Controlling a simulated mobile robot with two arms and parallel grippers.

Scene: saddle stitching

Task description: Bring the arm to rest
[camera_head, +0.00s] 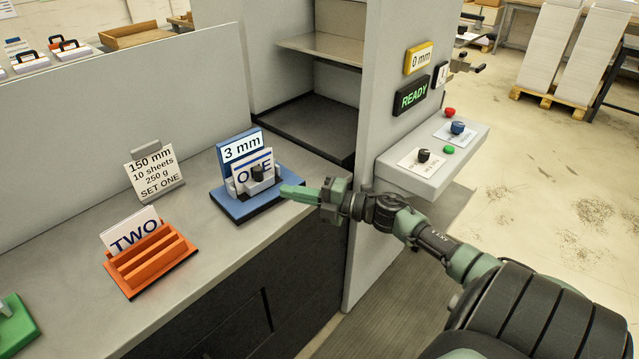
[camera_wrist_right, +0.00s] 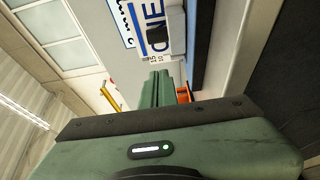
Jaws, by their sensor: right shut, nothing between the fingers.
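My right arm reaches in from the lower right in the head view. Its green gripper (camera_head: 300,193) is shut and empty, with its fingertips just right of the blue holder (camera_head: 226,205). The fingers also show in the right wrist view (camera_wrist_right: 158,88), pointing toward the holder's card. I cannot tell whether the fingertips touch the holder. My left gripper is not in view.
An orange holder (camera_head: 150,262) with a "TWO" card (camera_head: 130,228) and a "150 mm" sign (camera_head: 155,172) stand on the grey counter (camera_head: 60,283). A machine panel (camera_head: 378,90) with a "READY" display (camera_head: 411,95) and a control shelf (camera_head: 440,172) rise behind the arm.

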